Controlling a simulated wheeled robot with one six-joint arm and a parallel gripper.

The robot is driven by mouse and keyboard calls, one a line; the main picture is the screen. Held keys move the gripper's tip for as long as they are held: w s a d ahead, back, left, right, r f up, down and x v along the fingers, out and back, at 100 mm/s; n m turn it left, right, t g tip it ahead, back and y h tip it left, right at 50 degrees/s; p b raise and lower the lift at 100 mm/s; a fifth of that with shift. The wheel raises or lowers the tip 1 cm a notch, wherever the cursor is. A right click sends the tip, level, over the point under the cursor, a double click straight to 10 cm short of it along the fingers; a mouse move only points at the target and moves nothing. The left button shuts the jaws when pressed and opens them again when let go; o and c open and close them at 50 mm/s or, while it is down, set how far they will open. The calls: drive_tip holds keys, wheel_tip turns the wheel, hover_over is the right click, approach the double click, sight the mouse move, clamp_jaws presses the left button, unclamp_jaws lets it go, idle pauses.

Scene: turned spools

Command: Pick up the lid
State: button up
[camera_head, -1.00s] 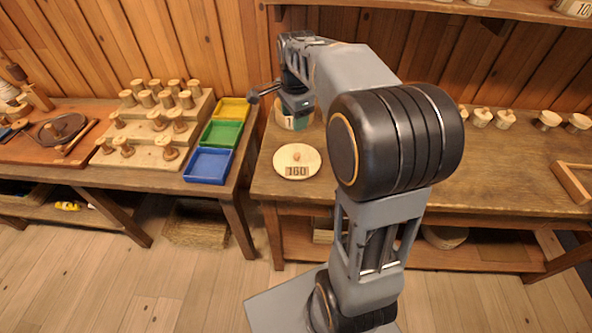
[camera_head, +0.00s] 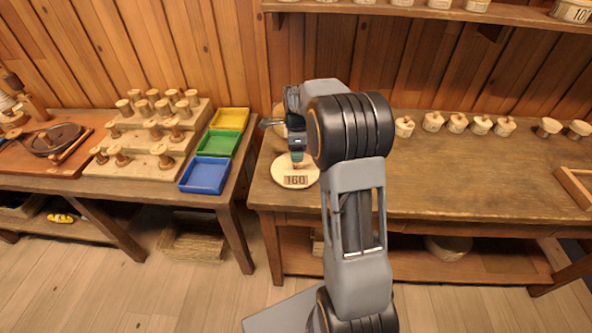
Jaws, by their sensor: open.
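The lid (camera_head: 283,174) is a pale round wooden disc marked 160. It lies flat at the left end of the right-hand bench. My gripper (camera_head: 297,158) points down over the lid's middle, its teal fingertips close to the small knob. The jaws are open, and I cannot tell whether they touch the knob. My gripper and wrist hide the lid's far part and most of the knob.
A round wooden container (camera_head: 279,115) stands behind my gripper, partly hidden. Yellow (camera_head: 229,119), green (camera_head: 219,143) and blue (camera_head: 205,175) trays and a stepped rack of spools (camera_head: 150,131) stand on the left table. Several small knobbed pieces line the bench's back right; its middle is clear.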

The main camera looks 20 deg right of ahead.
sight(296, 167)
drive_tip(key=shift+a+f, duration=0.15)
drive_tip(key=shift+f, duration=1.15)
drive_tip(key=shift+a+f, duration=0.1)
drive_tip(key=shift+f, duration=1.2)
clamp_jaws()
